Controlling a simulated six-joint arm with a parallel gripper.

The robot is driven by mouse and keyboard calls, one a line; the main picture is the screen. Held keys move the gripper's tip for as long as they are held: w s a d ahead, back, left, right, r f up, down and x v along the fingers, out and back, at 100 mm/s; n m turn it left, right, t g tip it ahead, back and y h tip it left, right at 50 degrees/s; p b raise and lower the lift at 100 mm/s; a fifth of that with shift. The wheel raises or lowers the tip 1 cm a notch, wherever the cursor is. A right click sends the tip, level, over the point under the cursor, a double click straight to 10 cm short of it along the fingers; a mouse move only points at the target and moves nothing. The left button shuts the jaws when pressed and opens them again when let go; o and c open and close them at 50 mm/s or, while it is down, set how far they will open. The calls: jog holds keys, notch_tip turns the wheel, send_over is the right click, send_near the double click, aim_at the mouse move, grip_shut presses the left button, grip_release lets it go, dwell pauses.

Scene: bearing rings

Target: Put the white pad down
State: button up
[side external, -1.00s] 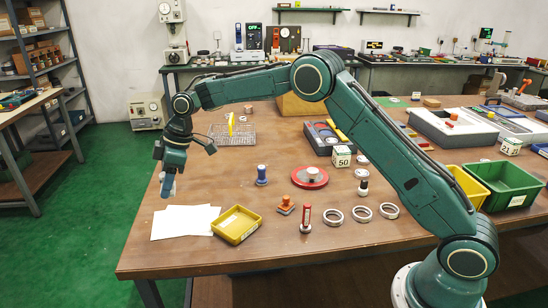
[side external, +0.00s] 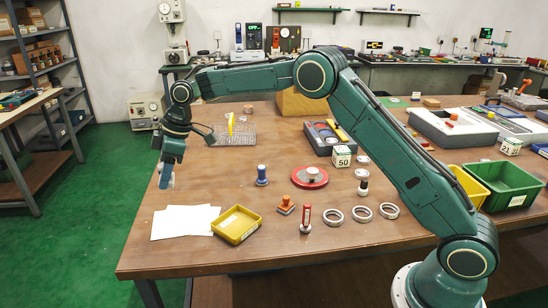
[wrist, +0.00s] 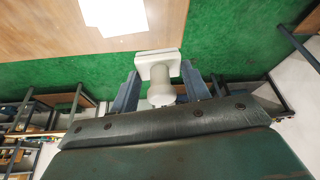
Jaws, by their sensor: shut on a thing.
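My gripper (side external: 166,182) is near the left edge of the table (side external: 205,262), above and behind the white sheets. In the wrist view my gripper (wrist: 162,84) is shut on the white pad (wrist: 158,62), a squarish white block with a round, knobbed handle between the two blue-grey fingers. The pad is held in the air over the green floor beside the table edge in that view. In the side view it is small and mostly hidden by the fingers.
White sheets (side external: 180,222) lie by a yellow tray (side external: 236,226) at the front left. A blue-handled stamp (side external: 261,176), an orange stamp (side external: 286,206), a red-handled tool (side external: 304,219), several metal rings (side external: 361,214) and a red disc (side external: 299,182) stand to the right. A wire rack (side external: 240,138) is behind.

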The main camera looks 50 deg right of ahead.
jog(key=w+d+m+t+h, duration=0.25)
jog(key=d+m, duration=0.55)
jog(key=d, duration=1.4)
jog(key=s+d+m+g+h, duration=0.15)
jog(key=s+d+m, duration=0.4)
jog(key=d, duration=0.75)
jog(key=s+d+m+h, duration=0.3)
jog(key=s+d+m, duration=0.25)
jog(key=d, duration=0.85)
jog(key=s+d+m+g+h, duration=0.1)
jog(key=s+d+m+g, duration=0.4)
jog(key=s+d+m, duration=1.3)
jog(key=s+f+n, duration=0.1)
jog(key=s+f, duration=0.1)
jog(key=f, duration=0.3)
jog(key=s+d+f+n, duration=0.1)
jog(key=s+f+n, duration=0.1)
jog(key=f, duration=0.3)
jog(key=s+d+f+n, duration=0.1)
jog(key=s+f, duration=0.1)
jog(key=f, duration=0.3)
jog(key=shift+s+f, duration=0.1)
jog(key=shift+f, duration=0.15)
jog(key=shift+f, duration=2.1)
